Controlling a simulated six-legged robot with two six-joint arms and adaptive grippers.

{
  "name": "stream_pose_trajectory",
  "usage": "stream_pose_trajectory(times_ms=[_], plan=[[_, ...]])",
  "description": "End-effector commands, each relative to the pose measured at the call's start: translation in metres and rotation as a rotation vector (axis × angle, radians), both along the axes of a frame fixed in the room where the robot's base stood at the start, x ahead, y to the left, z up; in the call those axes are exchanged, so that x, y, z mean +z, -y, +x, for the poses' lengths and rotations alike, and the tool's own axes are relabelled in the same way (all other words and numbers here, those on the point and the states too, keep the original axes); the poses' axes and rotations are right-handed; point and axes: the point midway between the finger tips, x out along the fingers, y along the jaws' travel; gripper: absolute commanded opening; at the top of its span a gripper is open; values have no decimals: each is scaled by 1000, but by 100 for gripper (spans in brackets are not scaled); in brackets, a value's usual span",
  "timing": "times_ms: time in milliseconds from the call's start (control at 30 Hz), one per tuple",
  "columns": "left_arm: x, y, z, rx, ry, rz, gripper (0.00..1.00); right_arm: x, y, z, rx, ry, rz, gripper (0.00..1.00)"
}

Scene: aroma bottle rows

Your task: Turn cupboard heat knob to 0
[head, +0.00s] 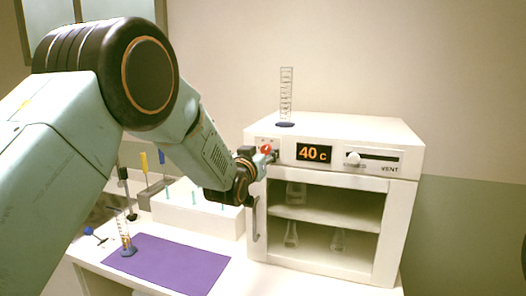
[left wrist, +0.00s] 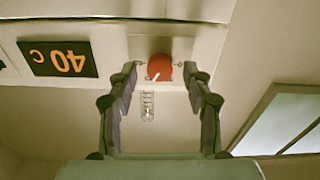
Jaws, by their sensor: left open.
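The white cupboard (head: 408,160) stands on the bench, and its display (head: 314,153) reads 40 C. The red heat knob (head: 267,149) is at the left of its front panel, left of the display. In the left wrist view, which is upside down, the knob (left wrist: 159,67) shows a white pointer mark slanting toward the lower left. My left gripper (head: 266,157) is at the panel's left end. In the wrist view its open fingers (left wrist: 163,72) stand on either side of the knob, with gaps; contact is not visible. My right gripper is out of view.
A graduated cylinder (head: 286,97) stands on the cupboard top. The vent slider (head: 353,158) is right of the display. Flasks stand on the shelves inside. A white rack (head: 190,212), a purple mat (head: 165,264) and another cylinder (head: 126,235) are on the bench at left.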

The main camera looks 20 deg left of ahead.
Motion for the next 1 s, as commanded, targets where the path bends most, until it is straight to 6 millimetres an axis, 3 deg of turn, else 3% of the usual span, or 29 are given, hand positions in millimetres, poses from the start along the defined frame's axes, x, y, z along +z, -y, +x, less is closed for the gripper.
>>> stream_pose_trajectory(times_ms=[367,1000], plan=[[-1,0,4,0,0,0,50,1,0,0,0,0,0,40],[0,0,4,0,0,0,0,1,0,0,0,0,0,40]])
